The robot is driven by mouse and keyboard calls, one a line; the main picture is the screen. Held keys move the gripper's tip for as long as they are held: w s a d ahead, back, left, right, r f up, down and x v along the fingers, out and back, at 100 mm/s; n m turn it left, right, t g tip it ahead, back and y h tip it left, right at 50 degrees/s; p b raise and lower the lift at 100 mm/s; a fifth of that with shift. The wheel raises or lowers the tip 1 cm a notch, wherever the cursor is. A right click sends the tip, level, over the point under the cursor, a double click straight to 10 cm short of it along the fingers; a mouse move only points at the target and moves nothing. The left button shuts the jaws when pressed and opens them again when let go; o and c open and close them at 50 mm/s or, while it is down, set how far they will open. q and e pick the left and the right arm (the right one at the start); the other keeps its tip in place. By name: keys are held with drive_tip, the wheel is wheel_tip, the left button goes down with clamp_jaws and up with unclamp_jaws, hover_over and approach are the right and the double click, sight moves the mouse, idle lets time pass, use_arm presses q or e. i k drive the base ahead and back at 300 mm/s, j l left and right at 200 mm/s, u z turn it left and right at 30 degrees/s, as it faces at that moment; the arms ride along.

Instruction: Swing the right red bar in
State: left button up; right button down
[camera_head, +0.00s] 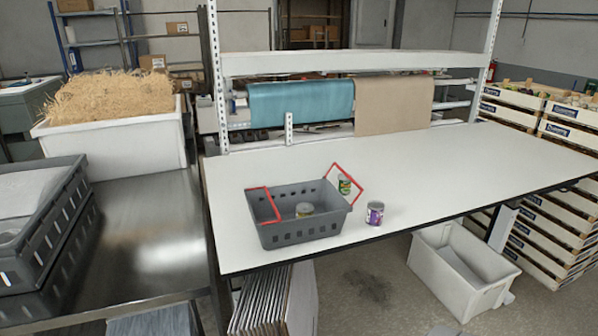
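A grey slotted basket (300,232) stands on the white table near its front edge. Its right red bar (350,175) sticks up and outward past the right end of the basket. Its left red bar (272,204) lies low across the left end, over the basket's opening. A purple-labelled can (375,213) stands on the table to the right of the basket. Neither of my grippers is in view.
The white table (460,165) is clear to the right. Teal (300,103) and brown (392,104) paper rolls hang behind it. Dark crates (45,235) and a white bin of straw (115,140) stand on the left. A white bin (460,270) sits on the floor.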

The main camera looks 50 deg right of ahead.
sight(358, 186)
drive_tip(key=l, duration=3.95)
